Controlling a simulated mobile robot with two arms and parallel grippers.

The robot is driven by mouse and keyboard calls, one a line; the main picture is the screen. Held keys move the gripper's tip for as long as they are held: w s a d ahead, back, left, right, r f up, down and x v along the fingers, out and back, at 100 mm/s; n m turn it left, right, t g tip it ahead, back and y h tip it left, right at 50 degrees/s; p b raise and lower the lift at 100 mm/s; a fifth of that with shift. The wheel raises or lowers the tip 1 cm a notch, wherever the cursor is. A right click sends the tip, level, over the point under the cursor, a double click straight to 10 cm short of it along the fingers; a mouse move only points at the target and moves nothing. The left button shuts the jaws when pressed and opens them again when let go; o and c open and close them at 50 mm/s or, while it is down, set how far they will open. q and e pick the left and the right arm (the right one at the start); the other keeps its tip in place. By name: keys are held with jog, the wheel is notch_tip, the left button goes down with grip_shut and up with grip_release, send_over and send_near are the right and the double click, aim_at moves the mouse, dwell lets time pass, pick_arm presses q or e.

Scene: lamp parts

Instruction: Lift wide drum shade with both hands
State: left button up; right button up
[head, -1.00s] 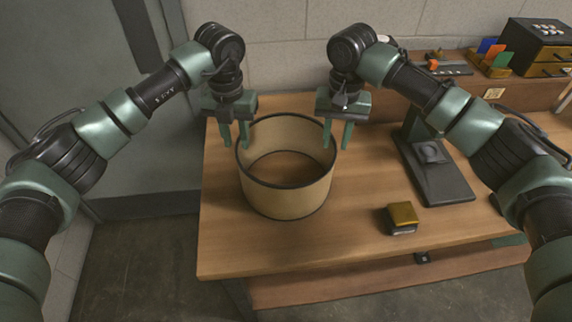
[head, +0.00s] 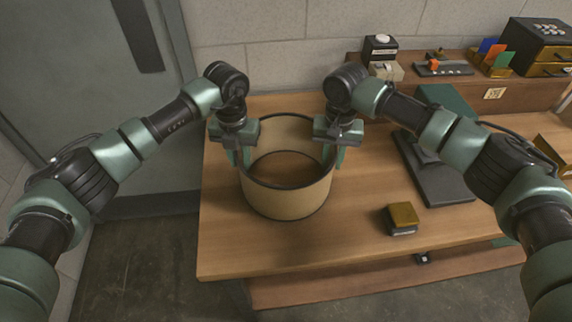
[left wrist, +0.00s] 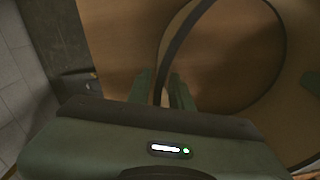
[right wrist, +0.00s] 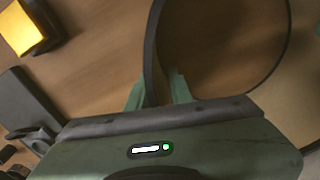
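The wide drum shade (head: 285,201) is a beige open cylinder with dark rims, standing upright on the wooden table. My left gripper (head: 239,158) is lowered at the shade's left side, with its fingers on either side of the wall. The left wrist view shows the dark rim (left wrist: 176,48) between the two fingers (left wrist: 161,88), with a gap visible. My right gripper (head: 334,158) is lowered at the right side. The right wrist view shows the rim (right wrist: 150,50) between its fingers (right wrist: 157,85), also with a gap. Contact deeper down is hidden.
A small gold-topped block (head: 403,216) lies to the right of the shade. A dark stand (head: 438,178) is behind it. A raised shelf (head: 520,92) at the back right holds boxes and small parts. The table front (head: 300,255) is clear.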

pick_arm(q)
grip_shut()
pick_arm(e)
grip_shut()
pick_arm(q)
jog(key=shift+r, duration=0.15)
pick_arm(e)
jog(key=shift+r, duration=0.15)
dwell(0.7)
